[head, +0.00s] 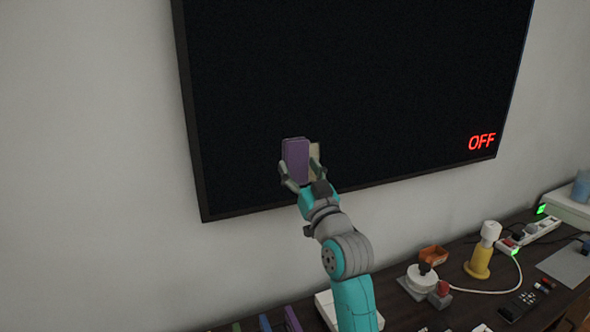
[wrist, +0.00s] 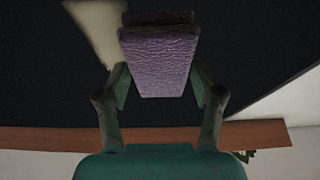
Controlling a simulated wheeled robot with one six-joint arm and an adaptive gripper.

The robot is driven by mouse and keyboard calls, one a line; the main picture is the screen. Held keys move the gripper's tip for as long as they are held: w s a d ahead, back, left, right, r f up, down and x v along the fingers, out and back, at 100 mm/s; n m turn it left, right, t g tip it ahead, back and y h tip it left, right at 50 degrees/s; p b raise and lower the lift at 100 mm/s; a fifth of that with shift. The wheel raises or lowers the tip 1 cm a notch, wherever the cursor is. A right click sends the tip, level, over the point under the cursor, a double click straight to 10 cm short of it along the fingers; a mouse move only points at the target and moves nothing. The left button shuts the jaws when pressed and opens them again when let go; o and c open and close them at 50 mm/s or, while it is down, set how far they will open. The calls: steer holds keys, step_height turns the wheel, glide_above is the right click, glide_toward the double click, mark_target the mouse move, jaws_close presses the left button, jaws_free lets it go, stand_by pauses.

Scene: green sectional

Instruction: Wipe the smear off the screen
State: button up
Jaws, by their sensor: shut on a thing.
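The screen (head: 350,75) is a large black panel on the wall, with red "OFF" letters at its lower right. My gripper (head: 303,172) is in front of the screen's lower left part. It is shut on a purple pad (head: 296,158), which also shows between the fingers in the wrist view (wrist: 158,62). In the wrist view the smear (wrist: 98,24) runs beside the pad at upper left. I cannot tell whether the pad touches the screen.
A dark tabletop (head: 400,312) runs below the screen. On it are a yellow stand with a white top (head: 480,262), an orange box (head: 433,254), a white round device (head: 423,278), a power strip (head: 541,229) and a remote (head: 517,305). The wall at left is clear.

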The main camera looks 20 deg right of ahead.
mark_target(261, 161)
steer(key=shift+d, duration=3.35)
steer(key=shift+a, duration=0.1)
steer(key=shift+w+a, duration=0.1)
steer(key=shift+a, duration=7.05)
steer(key=shift+s, duration=3)
